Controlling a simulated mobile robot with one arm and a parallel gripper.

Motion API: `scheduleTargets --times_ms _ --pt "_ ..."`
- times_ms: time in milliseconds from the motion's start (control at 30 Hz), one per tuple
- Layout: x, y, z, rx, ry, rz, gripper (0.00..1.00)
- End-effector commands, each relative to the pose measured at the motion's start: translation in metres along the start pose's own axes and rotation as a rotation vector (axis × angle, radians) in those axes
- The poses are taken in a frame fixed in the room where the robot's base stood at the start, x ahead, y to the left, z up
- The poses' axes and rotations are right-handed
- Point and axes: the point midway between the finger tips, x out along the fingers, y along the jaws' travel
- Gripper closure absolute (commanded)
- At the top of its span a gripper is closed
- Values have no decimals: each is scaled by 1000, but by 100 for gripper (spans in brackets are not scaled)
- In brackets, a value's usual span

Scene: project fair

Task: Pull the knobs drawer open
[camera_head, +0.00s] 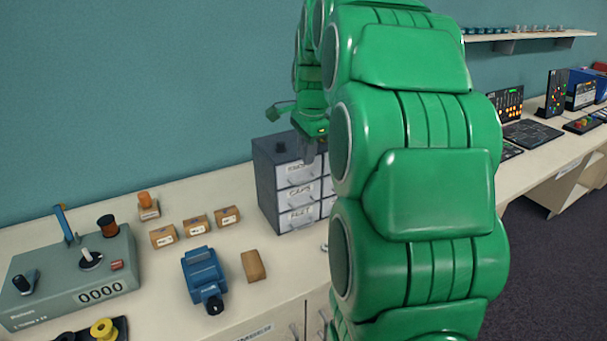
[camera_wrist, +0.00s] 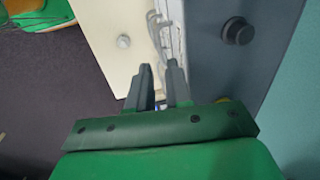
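A dark grey drawer cabinet (camera_head: 265,185) stands on the bench in the head view, with its drawer fronts facing right and front. Its left column has white labels; the middle one reads CAPS and the bottom one FEET. The top-left drawer (camera_head: 297,171) has a partly hidden label, so I cannot be sure it is the knobs drawer. My gripper (camera_head: 309,154) is at the cabinet's upper front edge. In the wrist view my gripper (camera_wrist: 160,75) has two dark fingers apart, with nothing visible between them, close to pale handles (camera_wrist: 156,32) on the cabinet front.
A black knob (camera_wrist: 238,31) sits on the cabinet top. Several small boxes (camera_head: 195,227), a blue device (camera_head: 204,275) and a grey counter box (camera_head: 75,280) stand on the bench to the left. My arm hides the bench right of the cabinet.

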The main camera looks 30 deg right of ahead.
Motion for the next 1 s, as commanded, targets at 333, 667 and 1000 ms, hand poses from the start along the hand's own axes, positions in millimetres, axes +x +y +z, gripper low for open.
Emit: scheduleTargets --times_ms 333,667,1000 --pt "38 1 1 -3 -1 4 81" --pt "74 1 1 -4 -1 3 81" --pt "75 1 1 -4 -1 2 92"
